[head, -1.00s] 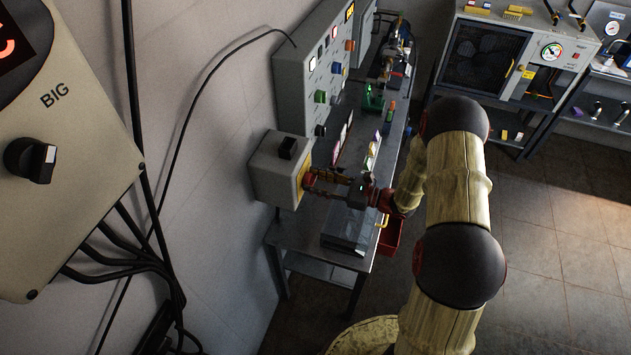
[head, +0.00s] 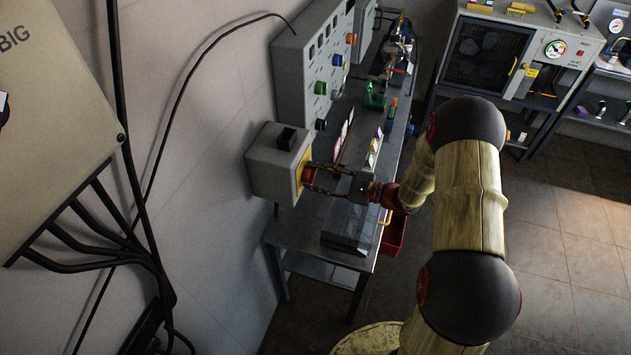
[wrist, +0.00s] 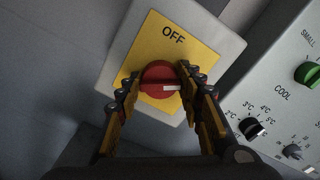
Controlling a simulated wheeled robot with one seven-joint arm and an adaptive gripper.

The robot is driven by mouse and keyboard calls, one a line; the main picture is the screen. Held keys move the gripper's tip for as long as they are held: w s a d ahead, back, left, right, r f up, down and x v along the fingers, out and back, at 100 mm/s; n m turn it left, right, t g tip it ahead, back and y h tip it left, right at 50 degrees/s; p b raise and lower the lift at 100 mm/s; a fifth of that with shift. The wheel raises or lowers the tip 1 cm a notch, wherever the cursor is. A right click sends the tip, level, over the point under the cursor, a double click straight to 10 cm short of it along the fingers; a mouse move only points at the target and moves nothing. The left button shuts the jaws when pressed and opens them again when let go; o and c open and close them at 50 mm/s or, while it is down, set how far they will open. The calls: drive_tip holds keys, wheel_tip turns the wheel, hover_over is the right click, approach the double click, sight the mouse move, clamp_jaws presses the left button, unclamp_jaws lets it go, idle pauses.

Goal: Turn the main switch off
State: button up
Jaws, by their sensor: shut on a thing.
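The main switch is a grey wall box (head: 262,172) with a yellow plate, seen from the side in the head view. In the wrist view the yellow plate (wrist: 150,48) carries the word OFF at its top. A round red knob (wrist: 158,74) sits on the plate, with its white mark toward the lower right, not at OFF. My gripper (wrist: 158,84) has one finger on each side of the knob and is shut on it. In the head view my gripper (head: 310,178) reaches the box from the right, and its fingers partly hide the knob.
A grey control panel (head: 312,62) with coloured knobs is on the wall beyond the box. A metal bench (head: 290,236) stands below. A large panel marked BIG (head: 55,110) and black cables are at left. Open floor (head: 565,240) lies at right.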

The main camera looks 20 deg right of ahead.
drive_tip(key=n+b, duration=0.3)
drive_tip(key=b, duration=0.1)
drive_tip(key=n+b, duration=0.8)
drive_tip(key=b, duration=0.1)
drive_tip(key=shift+s+a+f, duration=0.1)
drive_tip(key=shift+s+f, duration=0.05)
drive_tip(key=shift+f, duration=0.2)
drive_tip(key=o, duration=1.2)
drive_tip(key=shift+r, duration=0.1)
drive_tip(key=shift+c, duration=0.2)
